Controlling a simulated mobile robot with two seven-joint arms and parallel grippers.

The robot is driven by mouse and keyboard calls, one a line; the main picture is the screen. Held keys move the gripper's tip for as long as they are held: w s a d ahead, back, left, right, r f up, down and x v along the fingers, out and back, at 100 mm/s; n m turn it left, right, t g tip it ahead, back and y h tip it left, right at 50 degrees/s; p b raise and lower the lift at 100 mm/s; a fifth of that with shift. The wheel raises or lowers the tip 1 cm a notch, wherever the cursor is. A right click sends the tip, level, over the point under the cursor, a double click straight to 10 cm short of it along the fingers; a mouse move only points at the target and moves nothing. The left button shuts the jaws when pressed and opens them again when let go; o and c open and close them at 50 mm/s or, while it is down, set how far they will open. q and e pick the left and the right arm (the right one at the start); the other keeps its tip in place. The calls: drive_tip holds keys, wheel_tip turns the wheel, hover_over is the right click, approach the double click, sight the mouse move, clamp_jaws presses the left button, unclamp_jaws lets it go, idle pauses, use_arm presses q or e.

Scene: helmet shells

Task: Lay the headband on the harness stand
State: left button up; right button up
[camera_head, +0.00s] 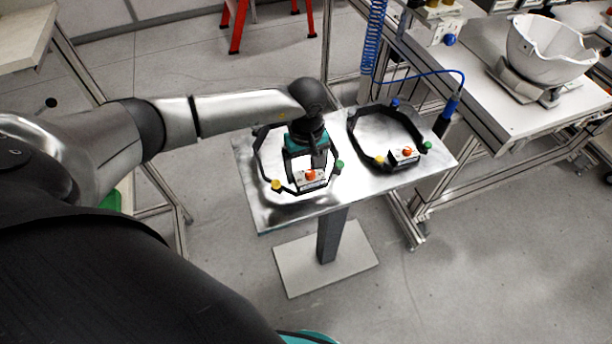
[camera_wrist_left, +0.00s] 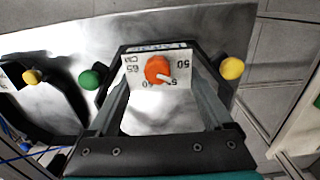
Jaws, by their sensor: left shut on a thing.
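A black headband (camera_head: 264,168) with an orange knob on a white dial block and green and yellow plugs is at the left of a shiny metal-topped pedestal stand (camera_head: 243,190). My left gripper (camera_head: 309,172) points down and is shut on this headband's dial block. In the left wrist view the orange knob (camera_wrist_left: 158,69) and the numbered dial sit between the two fingers. I cannot tell whether the headband touches the top or hangs just above it. A second, similar headband (camera_head: 417,137) lies on the right half of the stand. My right gripper is not in view.
A workbench (camera_head: 482,95) with a white helmet shell (camera_head: 548,48) on a holder stands at the right. A blue coiled hose (camera_head: 375,35) hangs behind the stand. Red legs (camera_head: 238,27) stand at the back. Bare metal lies along the stand's front edge.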

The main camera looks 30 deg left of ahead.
use_arm(q)
drive_tip(key=shift+f, duration=1.7)
drive_tip(key=shift+f, duration=0.1)
drive_tip(key=o, duration=1.2)
wheel_tip(320, 180, up, 12)
drive_tip(key=shift+r+b, duration=0.15)
drive_tip(key=shift+b, duration=0.2)
